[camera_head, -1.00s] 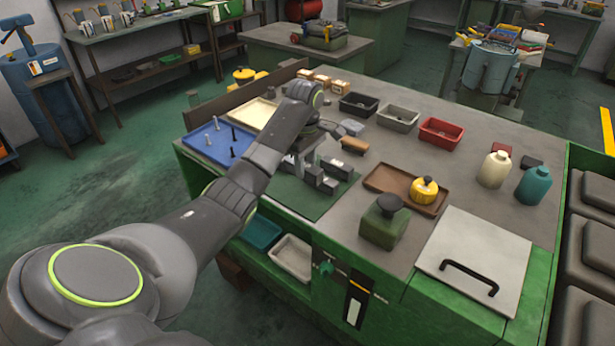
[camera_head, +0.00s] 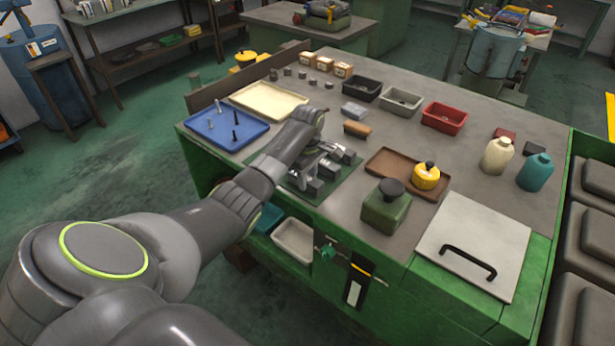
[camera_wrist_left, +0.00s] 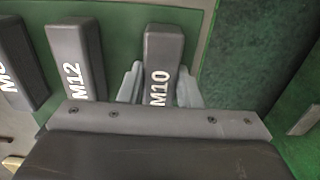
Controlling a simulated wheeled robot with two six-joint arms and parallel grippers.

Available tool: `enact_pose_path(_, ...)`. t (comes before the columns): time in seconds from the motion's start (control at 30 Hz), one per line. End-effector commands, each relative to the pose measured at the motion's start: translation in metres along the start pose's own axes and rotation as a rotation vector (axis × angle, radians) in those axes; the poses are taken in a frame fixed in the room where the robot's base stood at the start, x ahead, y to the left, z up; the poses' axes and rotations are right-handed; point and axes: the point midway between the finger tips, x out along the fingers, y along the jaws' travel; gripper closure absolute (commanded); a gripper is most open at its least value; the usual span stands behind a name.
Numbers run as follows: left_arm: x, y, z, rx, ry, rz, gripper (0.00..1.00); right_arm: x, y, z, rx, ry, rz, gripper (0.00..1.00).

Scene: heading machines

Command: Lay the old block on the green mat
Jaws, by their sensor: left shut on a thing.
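My left gripper (camera_head: 305,180) is at the green mat (camera_head: 345,188) near the bench's front edge. In the left wrist view the left gripper (camera_wrist_left: 160,88) is shut on a dark grey block marked M10 (camera_wrist_left: 163,45), one finger on each side. A second dark block marked M12 (camera_wrist_left: 78,55) lies left of it, apart from the fingers, and a third dark block (camera_wrist_left: 18,65), its mark partly cut off, lies farther left. I cannot tell which block is the old one, nor whether M10 touches the mat. My arm hides part of the mat in the head view.
A blue tray (camera_head: 212,134) with upright pins and a cream tray (camera_head: 268,96) are left of and behind the arm. A brush (camera_head: 357,129) lies behind.

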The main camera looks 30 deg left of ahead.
Motion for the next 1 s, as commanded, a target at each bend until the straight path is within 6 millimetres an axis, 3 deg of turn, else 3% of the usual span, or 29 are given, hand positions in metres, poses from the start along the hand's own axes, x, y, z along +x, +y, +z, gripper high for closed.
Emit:
enact_pose_path(0.1,0.001,0.001,0.000,0.000,0.001,0.002,1.00,-0.001,0.002,0.001,-0.001,-0.001,0.002,0.64)
enact_pose_path(0.13,0.002,0.000,0.000,0.000,0.000,0.000,0.65,0.000,0.002,0.001,-0.001,-0.001,0.002,0.64)
enact_pose_path(0.27,0.002,0.000,0.000,0.000,0.000,0.000,0.48,0.000,0.003,0.001,-0.001,-0.002,0.004,0.64)
enact_pose_path(0.67,-0.005,0.001,-0.001,0.000,0.001,0.004,0.47,0.002,0.003,0.002,-0.001,-0.003,0.004,0.64)
enact_pose_path(0.87,-0.040,0.002,-0.001,0.000,0.003,0.007,0.47,0.011,0.002,0.003,-0.001,-0.003,0.004,0.64)
enact_pose_path(1.0,-0.074,0.001,-0.001,0.000,0.003,0.007,0.47,0.019,0.001,0.004,-0.001,-0.003,0.003,0.64)
